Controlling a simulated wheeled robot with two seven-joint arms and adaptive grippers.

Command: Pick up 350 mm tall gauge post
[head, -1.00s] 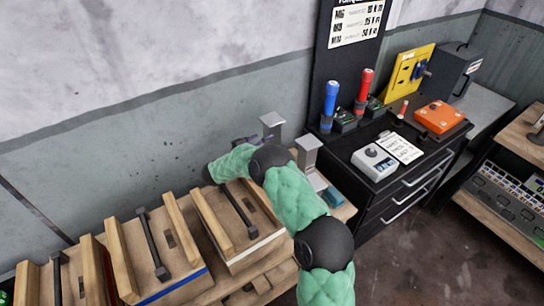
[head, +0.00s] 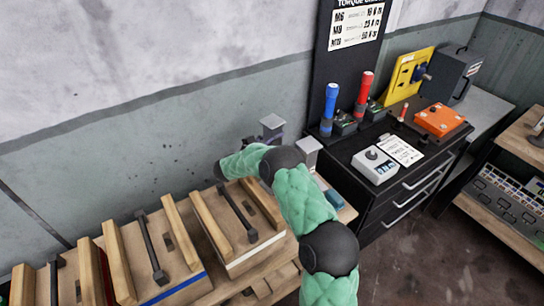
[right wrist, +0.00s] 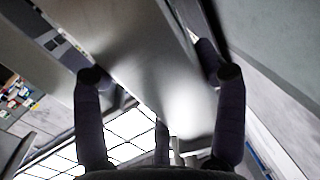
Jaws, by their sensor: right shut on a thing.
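Two grey metal posts with square tops stand behind my right arm in the head view, a far one (head: 272,126) and a nearer one (head: 308,153). Their lower parts are hidden. In the right wrist view my right gripper (right wrist: 160,76) has its dark fingers on either side of a broad, shiny grey metal post (right wrist: 150,50) and is shut on it. In the head view the forearm hides most of this gripper; only dark bits show beside the far post. I cannot read the post's height. My left gripper is out of view.
Wooden fixtures with dark bars (head: 237,213) fill the bench at the left, close under my right arm. A black drawer cabinet (head: 400,190) stands to the right, with a blue-handled tool (head: 331,101), a red-handled tool (head: 365,88) and a grey meter (head: 375,165) on top.

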